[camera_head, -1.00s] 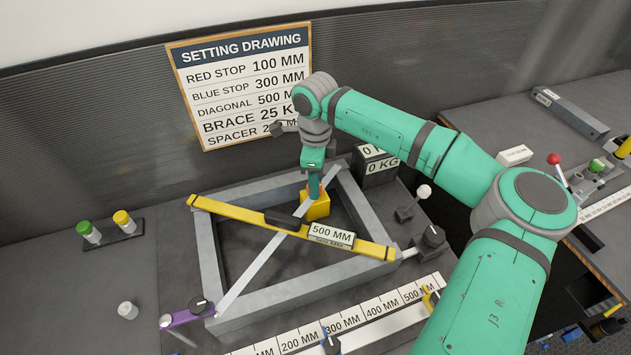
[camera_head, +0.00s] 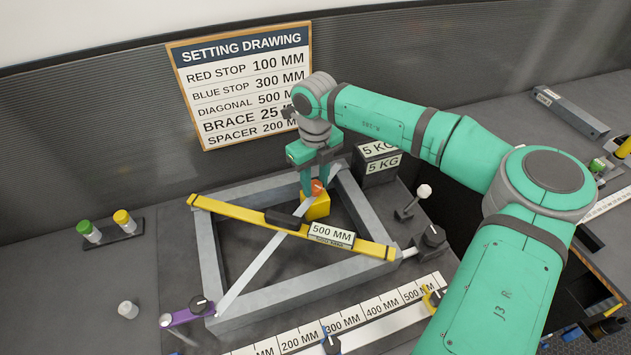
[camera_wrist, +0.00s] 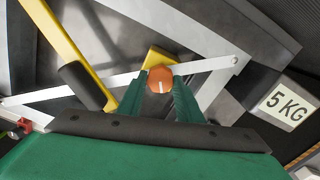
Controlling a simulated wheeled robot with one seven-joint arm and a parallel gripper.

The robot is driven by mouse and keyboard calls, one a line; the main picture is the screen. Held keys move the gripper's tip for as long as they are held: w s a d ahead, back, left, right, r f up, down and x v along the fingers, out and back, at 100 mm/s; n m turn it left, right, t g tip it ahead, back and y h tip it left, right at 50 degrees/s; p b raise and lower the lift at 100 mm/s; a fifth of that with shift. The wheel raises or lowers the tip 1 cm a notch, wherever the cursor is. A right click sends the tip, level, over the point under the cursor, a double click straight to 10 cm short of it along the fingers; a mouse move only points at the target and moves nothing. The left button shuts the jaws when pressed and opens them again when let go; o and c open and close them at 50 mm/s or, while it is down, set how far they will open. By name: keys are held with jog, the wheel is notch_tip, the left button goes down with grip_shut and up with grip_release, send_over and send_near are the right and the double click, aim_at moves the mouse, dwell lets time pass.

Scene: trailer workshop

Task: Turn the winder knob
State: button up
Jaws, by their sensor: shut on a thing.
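The winder knob (camera_head: 318,187) is orange and sits on top of a yellow block (camera_head: 316,207), on the strip near the far corner of the grey frame. My gripper (camera_head: 312,190) points down and is shut on the knob. In the wrist view the orange knob (camera_wrist: 160,79) lies between my two green fingers (camera_wrist: 162,95), with the yellow block (camera_wrist: 158,57) just behind it.
The grey frame (camera_head: 210,262) carries a yellow bar (camera_head: 235,211) with a 500 MM readout (camera_head: 331,234) and a pale diagonal strip (camera_head: 250,272). A white-topped lever (camera_head: 423,191) and a black knob (camera_head: 433,236) stand to the right. A setting drawing (camera_head: 241,85) hangs behind.

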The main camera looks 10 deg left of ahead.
aim_at(314, 185)
jog(key=shift+a+r+m, duration=0.15)
jog(key=shift+m, duration=0.15)
jog(key=o, duration=1)
jog(key=shift+o, duration=0.2)
notch_tip(314, 185, up, 11)
jog(key=shift+f, duration=0.2)
